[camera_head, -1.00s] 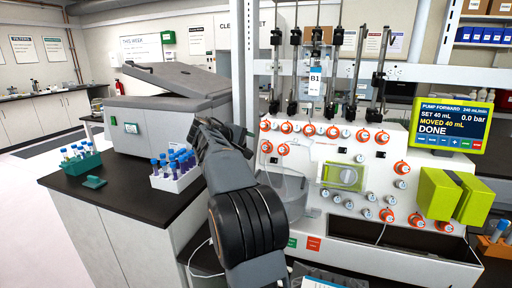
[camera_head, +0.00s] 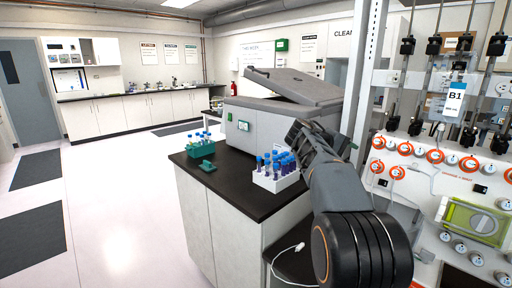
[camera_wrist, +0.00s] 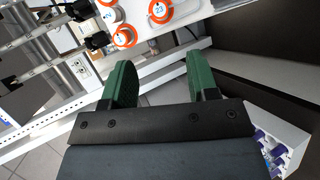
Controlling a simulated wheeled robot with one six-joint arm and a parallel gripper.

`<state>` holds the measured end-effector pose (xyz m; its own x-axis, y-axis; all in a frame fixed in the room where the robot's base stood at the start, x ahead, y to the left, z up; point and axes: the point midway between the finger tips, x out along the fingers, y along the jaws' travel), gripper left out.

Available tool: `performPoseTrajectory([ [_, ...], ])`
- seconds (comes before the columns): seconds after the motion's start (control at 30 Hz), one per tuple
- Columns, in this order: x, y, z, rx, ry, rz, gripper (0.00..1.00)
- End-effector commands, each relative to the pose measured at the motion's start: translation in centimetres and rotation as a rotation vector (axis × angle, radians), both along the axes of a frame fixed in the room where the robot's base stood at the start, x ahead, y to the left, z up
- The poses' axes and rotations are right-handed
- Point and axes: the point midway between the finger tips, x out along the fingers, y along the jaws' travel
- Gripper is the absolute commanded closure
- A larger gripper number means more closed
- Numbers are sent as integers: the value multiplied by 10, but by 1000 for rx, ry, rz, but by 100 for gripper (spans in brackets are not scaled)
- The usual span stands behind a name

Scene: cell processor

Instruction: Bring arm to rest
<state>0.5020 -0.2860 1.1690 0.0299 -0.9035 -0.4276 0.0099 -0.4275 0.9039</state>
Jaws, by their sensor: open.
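My arm (camera_head: 345,200) reaches up and away from the lower right of the head view, bent and held in the air between the dark bench and the white processor. Its end lies in front of the grey centrifuge, and the fingertips cannot be made out there. In the wrist view my gripper (camera_wrist: 158,82) shows two green fingers standing well apart, with nothing between them. It is open and empty. Orange-ringed knobs of the processor (camera_wrist: 160,10) lie beyond the fingers.
A white rack of blue-capped tubes (camera_head: 275,182) stands on the dark bench (camera_head: 235,190) close left of my arm. A green tube rack (camera_head: 199,149) and the grey centrifuge (camera_head: 255,125) are on the same bench. The floor (camera_head: 110,215) at left is clear.

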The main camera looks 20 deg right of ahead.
Motion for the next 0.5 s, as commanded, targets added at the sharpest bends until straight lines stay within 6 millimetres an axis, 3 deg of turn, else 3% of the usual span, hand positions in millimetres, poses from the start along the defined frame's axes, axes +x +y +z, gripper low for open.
performPoseTrajectory([
  [0.13,6,3,-10,37,-31,19,46],
  [0.27,8,17,-63,185,-26,47,46],
  [0.3,3,30,-83,264,-33,57,46],
  [0.4,-21,79,-119,475,-69,81,46],
  [0.5,-55,134,-142,674,-115,87,46],
])
